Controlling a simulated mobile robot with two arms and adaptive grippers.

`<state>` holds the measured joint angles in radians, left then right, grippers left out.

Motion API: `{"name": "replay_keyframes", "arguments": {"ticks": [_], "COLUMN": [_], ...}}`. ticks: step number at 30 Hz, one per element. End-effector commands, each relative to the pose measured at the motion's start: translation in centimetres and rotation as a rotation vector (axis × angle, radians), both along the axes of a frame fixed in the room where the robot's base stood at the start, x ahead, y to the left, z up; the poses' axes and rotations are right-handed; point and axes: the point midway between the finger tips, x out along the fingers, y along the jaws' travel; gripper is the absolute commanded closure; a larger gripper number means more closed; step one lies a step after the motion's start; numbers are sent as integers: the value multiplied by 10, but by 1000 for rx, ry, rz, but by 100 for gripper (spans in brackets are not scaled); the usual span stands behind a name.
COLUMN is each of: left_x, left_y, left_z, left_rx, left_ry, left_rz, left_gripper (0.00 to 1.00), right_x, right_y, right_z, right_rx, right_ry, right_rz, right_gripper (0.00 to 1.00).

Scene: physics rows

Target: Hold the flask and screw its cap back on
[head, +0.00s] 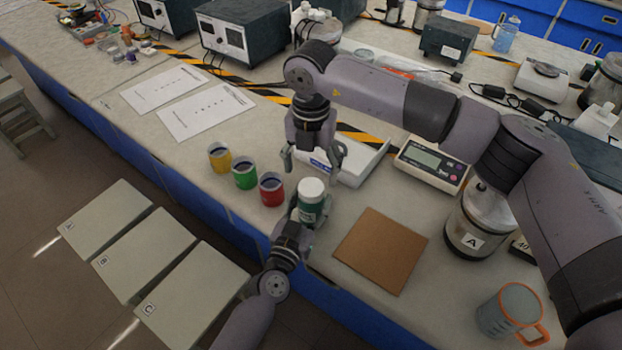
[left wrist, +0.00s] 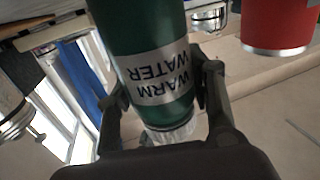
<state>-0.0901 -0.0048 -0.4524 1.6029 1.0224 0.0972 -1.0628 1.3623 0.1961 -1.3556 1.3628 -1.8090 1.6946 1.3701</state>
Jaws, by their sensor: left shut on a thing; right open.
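I cannot tell how tightly the cap is seated. In the left wrist view the flask (left wrist: 145,45) appears upside down, its label reading "WARM WATER". My left gripper (head: 304,220) is shut around the flask's body, one finger on each side in the left wrist view (left wrist: 162,95). My right gripper (head: 312,166) hangs open and empty above and slightly behind the cap, fingers pointing down.
Yellow (head: 219,157), green (head: 244,173) and red (head: 271,189) cups stand left of the flask. A brown square board (head: 381,250) lies to the right, near a scale (head: 433,163) and a jar marked A (head: 479,222).

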Motion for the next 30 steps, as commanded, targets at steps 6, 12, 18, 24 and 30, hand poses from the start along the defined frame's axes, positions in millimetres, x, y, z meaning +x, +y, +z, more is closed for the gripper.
{"name": "replay_keyframes", "arguments": {"ticks": [6,12,18,24,30], "left_x": [0,0,0,0,0], "left_y": [0,0,0,0,0], "left_z": [0,0,0,0,0], "left_rx": [-1,-1,-1,-1,0], "left_ry": [0,0,0,0,0], "left_rz": [0,0,0,0,0], "left_gripper": [100,100,100,47,34], "right_x": [0,0,0,0,0], "right_y": [0,0,0,0,0], "right_z": [45,64,67,67,67], "right_rx": [0,-1,-1,-1,-1], "right_ry": [-3,0,1,1,1], "right_rz": [0,-1,-1,0,0], "right_gripper": [31,31,31,31,31]}}
